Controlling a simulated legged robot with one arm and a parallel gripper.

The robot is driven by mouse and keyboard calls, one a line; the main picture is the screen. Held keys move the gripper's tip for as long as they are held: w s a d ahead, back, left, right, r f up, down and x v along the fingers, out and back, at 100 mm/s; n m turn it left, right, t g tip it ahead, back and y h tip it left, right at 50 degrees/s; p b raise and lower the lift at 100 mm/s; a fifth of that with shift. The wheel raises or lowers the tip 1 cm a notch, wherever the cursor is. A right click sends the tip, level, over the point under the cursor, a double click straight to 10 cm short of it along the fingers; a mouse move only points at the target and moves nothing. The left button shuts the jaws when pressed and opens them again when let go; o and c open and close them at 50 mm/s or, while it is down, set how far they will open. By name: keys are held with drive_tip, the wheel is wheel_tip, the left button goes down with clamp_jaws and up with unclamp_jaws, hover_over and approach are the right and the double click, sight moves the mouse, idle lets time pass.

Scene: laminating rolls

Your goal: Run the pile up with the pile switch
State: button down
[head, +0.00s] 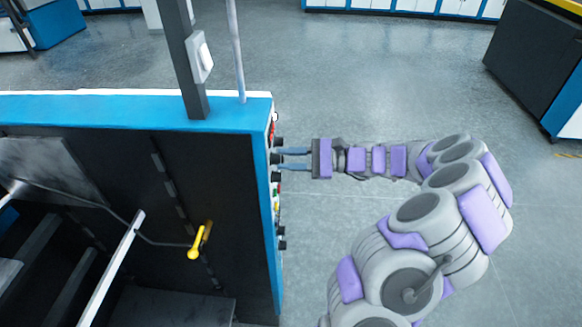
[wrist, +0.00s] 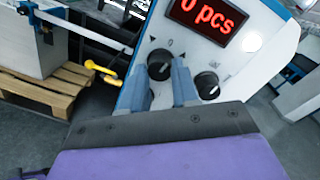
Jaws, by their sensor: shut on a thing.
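The pile switch looks to be the black rotary knob (wrist: 160,64) with a "0" and small arrow marks above it, on the white control panel (wrist: 190,52). My gripper (wrist: 159,72) has one finger on each side of this knob and is shut on it. In the head view, my gripper (head: 283,159) reaches left to the knobs on the machine's right end, and its fingertips meet the panel edge-on. A pale block-like stack (wrist: 48,45), possibly the pile, stands on a wooden pallet (wrist: 70,82) in the wrist view.
A second black knob (wrist: 207,85) sits just right of my gripper. A red display (wrist: 203,18) reads "0 pcs". A yellow handle (head: 198,241) sticks out on the machine's dark side. A grey post (head: 187,60) rises from its blue top. Open floor (head: 350,75) lies behind my arm.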

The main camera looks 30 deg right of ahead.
drive_tip(key=shift+n+b, duration=0.8)
drive_tip(key=c, duration=0.8)
unclamp_jaws()
drive_tip(key=shift+w+a, duration=0.1)
drive_tip(key=shift+w, duration=0.05)
drive_tip(key=shift+b+v, duration=0.5)
drive_tip(key=shift+v, duration=8.25)
drive_tip(key=shift+f, duration=0.1)
